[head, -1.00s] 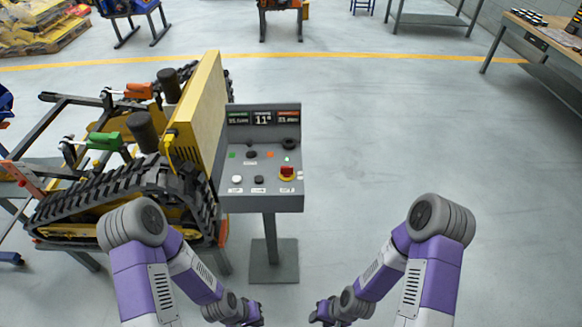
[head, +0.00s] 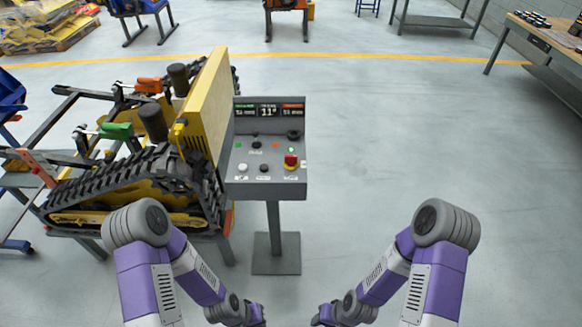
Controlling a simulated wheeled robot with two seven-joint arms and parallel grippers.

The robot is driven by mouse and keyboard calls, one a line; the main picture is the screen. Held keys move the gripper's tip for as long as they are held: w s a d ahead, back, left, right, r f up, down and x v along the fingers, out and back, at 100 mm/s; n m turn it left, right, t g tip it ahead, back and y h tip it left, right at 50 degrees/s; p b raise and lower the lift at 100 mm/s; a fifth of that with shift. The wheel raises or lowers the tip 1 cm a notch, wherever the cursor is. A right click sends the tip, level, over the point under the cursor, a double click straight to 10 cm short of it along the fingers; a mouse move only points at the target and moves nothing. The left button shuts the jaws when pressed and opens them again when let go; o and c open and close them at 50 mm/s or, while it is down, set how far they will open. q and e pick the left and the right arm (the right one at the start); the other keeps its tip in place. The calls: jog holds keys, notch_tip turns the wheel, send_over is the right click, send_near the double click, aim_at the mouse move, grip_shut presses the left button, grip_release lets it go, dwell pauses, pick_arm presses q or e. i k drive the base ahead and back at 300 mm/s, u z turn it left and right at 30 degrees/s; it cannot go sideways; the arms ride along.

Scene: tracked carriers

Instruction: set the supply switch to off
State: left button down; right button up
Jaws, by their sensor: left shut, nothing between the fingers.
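The grey control console (head: 240,181) stands on a post ahead of me, left of the picture's middle. My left gripper (head: 257,317) is shut and empty at the bottom edge, well below and apart from the console. My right gripper (head: 322,317) is at the bottom edge too, partly cut off, and I cannot tell how its fingers stand. Neither touches anything.
A tracked carrier (head: 120,185) with a tall yellow plate (head: 205,95) stands on a frame close against the console's left side. The panel also carries several small buttons and a display (head: 268,111). Floor (head: 410,140) to the right is clear. A workbench (head: 535,40) stands far right.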

aim_at(290, 160)
jog(key=z, duration=0.55)
jog(key=k, duration=0.15)
jog(key=u, duration=1.5)
jog(key=i, duration=0.65)
jog(key=z, duration=0.25)
